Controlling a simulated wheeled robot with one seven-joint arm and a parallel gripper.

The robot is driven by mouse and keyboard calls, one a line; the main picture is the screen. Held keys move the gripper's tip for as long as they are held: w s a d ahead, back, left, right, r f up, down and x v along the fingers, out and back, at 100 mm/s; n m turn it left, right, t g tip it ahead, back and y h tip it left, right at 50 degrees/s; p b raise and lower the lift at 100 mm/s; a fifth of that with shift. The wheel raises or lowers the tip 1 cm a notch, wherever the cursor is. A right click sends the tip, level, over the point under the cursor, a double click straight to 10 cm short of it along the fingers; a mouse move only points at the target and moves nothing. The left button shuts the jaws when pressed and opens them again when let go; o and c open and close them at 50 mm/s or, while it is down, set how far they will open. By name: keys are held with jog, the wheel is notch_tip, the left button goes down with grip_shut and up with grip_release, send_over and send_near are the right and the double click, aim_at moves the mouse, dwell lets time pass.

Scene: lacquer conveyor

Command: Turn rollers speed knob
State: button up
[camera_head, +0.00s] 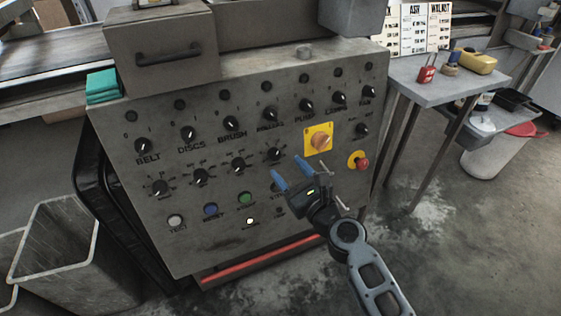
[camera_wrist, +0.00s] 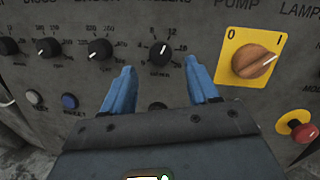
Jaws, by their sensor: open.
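The rollers speed knob (camera_head: 274,153) is a small black dial in the lower knob row of the grey panel, under the ROLLERS label. In the wrist view the knob (camera_wrist: 160,53) shows a white pointer tilted up and slightly right, within a number scale. My gripper (camera_head: 287,165) is open, with two blue fingers pointing at the panel. In the wrist view the fingers (camera_wrist: 161,72) stand apart to the left and right, with the knob seen between their tips. They do not appear to touch it. Nothing is held.
A yellow plate with an orange rotary switch (camera_head: 320,140) lies just right of my fingers. A red emergency button (camera_head: 362,164) is further right. Other dials (camera_head: 238,165) are to the left, and coloured buttons (camera_head: 210,210) sit below. A side table (camera_head: 440,82) stands at right.

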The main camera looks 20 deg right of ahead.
aim_at(276, 155)
jog(key=w, duration=0.4)
jog(key=shift+w+a, duration=0.25)
jog(key=shift+w, duration=0.15)
jog(key=c, duration=1)
